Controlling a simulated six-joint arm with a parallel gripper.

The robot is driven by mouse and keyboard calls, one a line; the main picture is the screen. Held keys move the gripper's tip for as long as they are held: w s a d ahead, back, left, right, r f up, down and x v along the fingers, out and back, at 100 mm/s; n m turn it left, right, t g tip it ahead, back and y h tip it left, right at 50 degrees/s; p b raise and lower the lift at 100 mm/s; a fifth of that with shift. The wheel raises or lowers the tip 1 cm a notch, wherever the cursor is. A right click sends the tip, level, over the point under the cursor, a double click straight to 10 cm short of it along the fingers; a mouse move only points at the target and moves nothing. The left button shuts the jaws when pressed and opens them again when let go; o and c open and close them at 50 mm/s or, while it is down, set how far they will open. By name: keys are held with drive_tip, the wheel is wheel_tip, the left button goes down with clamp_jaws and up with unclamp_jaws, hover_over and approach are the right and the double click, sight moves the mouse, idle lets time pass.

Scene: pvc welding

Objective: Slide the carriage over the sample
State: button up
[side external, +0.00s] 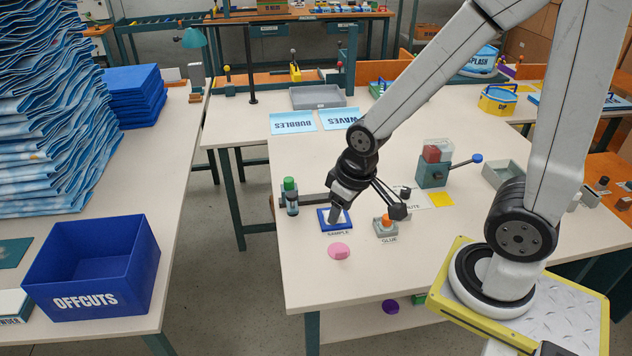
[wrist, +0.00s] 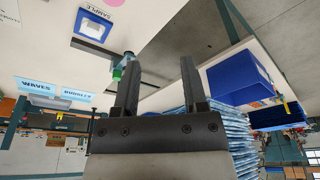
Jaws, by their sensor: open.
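The sample mat is a blue-framed square (side external: 336,219) with a SAMPLE label at the table's left side. It also shows at the top of the wrist view (wrist: 92,24). A green-topped dark upright piece on a grey base (side external: 290,196), probably the carriage, stands left of the sample at the table edge. It shows beyond the left finger in the wrist view (wrist: 121,66). My gripper (side external: 337,213) points down over the sample and partly hides it. In the wrist view my gripper (wrist: 159,62) has its two fingers apart, with nothing held between them.
A grey block with an orange top (side external: 386,225), labelled GLUE, stands close right of the sample. A pink disc (side external: 339,251) lies in front. A green machine (side external: 434,170) with a blue-knobbed lever stands behind right. The blue OFFCUTS bin (side external: 92,268) is on another table.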

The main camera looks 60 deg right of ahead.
drive_tip(key=shift+o, duration=1.1)
drive_tip(key=shift+w, duration=0.1)
drive_tip(key=t, duration=0.2)
approach(289, 179)
drive_tip(key=x, duration=0.2)
drive_tip(key=shift+w+f, duration=0.1)
drive_tip(key=shift+f, duration=0.05)
drive_tip(key=shift+f, duration=0.15)
drive_tip(key=shift+x, duration=3.75)
